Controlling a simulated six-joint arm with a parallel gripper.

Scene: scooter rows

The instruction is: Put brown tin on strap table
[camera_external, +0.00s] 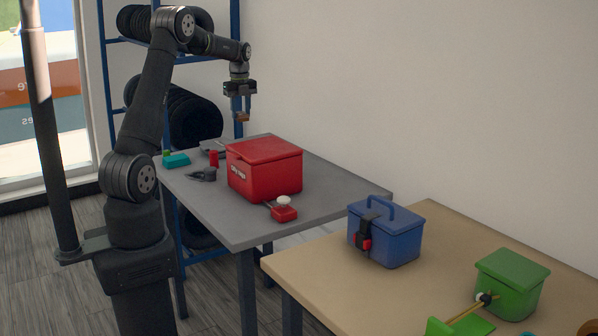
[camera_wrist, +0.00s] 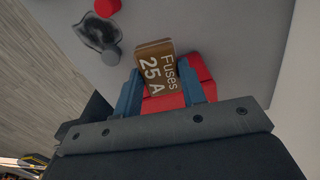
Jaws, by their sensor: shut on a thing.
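My gripper (camera_external: 240,103) is shut on the brown tin (camera_external: 241,116), held in the air above the back of the grey table (camera_external: 225,225), beyond the red box. In the wrist view, the brown tin (camera_wrist: 153,50) sits between the two blue fingers of my gripper (camera_wrist: 159,80). Its label reads "Fuses 25 A". A blue box (camera_external: 385,235) with a black strap on its front stands on the tan table (camera_external: 330,285) at the right. The fingers hide part of the tin.
On the grey table stand a red lidded box (camera_external: 264,170), a red item with a white knob (camera_external: 284,208), a teal block (camera_external: 176,160), a red cylinder (camera_external: 214,158) and a dark tool (camera_external: 202,175). A green box (camera_external: 511,284) stands on the tan table, with free room around the blue box.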

